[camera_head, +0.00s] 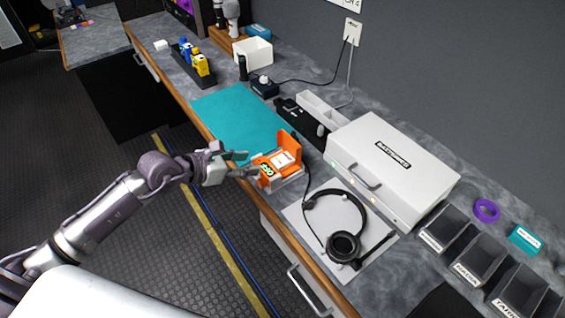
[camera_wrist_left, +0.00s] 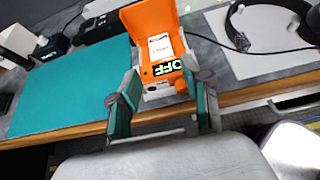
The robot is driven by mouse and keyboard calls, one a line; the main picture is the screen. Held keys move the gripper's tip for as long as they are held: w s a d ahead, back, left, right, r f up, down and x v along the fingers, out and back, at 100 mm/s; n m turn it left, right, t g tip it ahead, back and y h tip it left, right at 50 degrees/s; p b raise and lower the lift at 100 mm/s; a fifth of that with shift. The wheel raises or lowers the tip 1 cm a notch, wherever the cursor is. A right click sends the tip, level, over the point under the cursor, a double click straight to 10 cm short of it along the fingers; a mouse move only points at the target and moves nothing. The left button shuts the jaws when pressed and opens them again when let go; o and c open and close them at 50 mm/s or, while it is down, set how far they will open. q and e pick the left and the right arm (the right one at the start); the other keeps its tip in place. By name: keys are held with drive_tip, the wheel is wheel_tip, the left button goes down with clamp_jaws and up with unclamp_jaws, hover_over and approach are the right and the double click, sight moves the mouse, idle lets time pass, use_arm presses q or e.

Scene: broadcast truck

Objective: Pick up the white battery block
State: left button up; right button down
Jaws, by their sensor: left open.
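The white battery block (camera_head: 281,159) sits in an orange charger-like holder (camera_head: 291,142) on the counter. In the left wrist view the block (camera_wrist_left: 160,47) lies against the orange holder (camera_wrist_left: 150,17), above a green lit display reading OFF (camera_wrist_left: 167,68). My left gripper (camera_head: 248,164) is open and empty, at the holder's left side in the head view. In the left wrist view its two fingers (camera_wrist_left: 165,98) stand apart, framing the front of the holder below the block. Whether the fingers touch the holder I cannot tell. My right gripper is not in view.
A teal mat (camera_head: 236,118) lies behind the holder. A headset (camera_head: 340,235) on a light pad (camera_head: 309,204) lies in front, with a large white case (camera_head: 392,165) to the right. A black strip (camera_head: 300,122) and white tray (camera_head: 322,107) stand near the wall.

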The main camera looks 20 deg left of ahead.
sight(279, 162)
use_arm(q)
drive_tip(key=b+x, duration=0.1)
drive_tip(key=x, duration=0.4)
drive_tip(key=shift+w+f, duration=0.15)
drive_tip(key=shift+w, duration=0.05)
drive_tip(key=b+x, duration=0.3)
drive_tip(key=x, duration=0.2)
drive_tip(key=shift+w+d+f, duration=0.1)
drive_tip(key=shift+d+f, duration=0.1)
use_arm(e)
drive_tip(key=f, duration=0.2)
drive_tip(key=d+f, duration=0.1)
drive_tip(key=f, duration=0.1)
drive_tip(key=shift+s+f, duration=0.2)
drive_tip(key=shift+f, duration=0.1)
use_arm(q)
drive_tip(key=shift+c, duration=0.2)
drive_tip(key=shift+f, duration=0.1)
drive_tip(key=c, duration=0.8)
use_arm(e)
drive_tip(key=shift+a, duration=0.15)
